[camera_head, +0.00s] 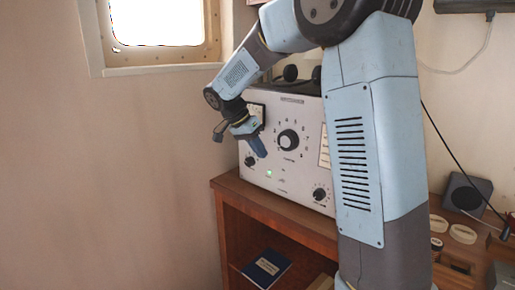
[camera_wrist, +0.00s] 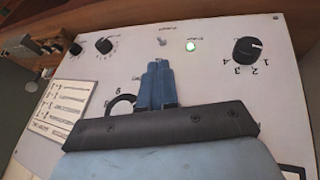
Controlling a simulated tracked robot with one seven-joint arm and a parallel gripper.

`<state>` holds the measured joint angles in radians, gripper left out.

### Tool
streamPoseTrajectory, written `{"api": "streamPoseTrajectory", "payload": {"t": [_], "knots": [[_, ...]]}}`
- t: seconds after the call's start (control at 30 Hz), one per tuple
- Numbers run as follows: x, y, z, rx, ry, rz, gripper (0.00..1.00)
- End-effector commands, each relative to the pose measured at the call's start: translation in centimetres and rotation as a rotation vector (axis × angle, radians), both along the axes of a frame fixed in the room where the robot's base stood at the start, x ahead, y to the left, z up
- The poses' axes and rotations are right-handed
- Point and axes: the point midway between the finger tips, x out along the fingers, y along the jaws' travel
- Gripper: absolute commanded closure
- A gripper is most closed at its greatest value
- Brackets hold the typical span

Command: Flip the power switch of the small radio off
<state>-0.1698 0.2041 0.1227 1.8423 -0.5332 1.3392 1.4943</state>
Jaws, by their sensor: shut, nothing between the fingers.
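The radio (camera_head: 300,155) is a pale grey box with dials on its front, on a brown wooden cabinet. Its face fills much of the wrist view (camera_wrist: 215,75), upside down. A small toggle switch (camera_wrist: 162,41) sits on the panel beside a lit green lamp (camera_wrist: 191,46); the lamp also shows in the head view (camera_head: 268,173). My gripper (camera_head: 262,154) is shut and empty, its blue fingers in front of the panel. In the wrist view its fingertips (camera_wrist: 157,64) appear just below the toggle. I cannot tell whether they touch the panel.
Knobs flank the switch: a numbered one (camera_wrist: 247,50) and a smaller one (camera_wrist: 104,45). The large central dial (camera_head: 289,140) is close to the gripper. A dark book (camera_head: 267,268) lies on the cabinet's lower shelf. A small dark box (camera_head: 465,192) stands at right.

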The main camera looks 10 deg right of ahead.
Motion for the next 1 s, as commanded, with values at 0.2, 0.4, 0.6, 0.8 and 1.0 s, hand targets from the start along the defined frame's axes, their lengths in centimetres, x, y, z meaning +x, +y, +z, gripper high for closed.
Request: {"api": "streamPoseTrajectory", "payload": {"t": [0.2,0.4,0.6,0.8,1.0], "knots": [[-0.2,-2.0,-3.5,0.0,0.005,-0.003,1.0],[-0.3,-3.7,-6.3,0.0,0.003,-0.002,1.0],[-0.4,-4.8,-8.1,0.001,0.002,-0.002,1.0],[-0.4,-5.2,-8.8,0.0,0.001,-0.002,1.0],[-0.4,-5.2,-8.8,0.0,0.0,-0.002,1.0]]}}
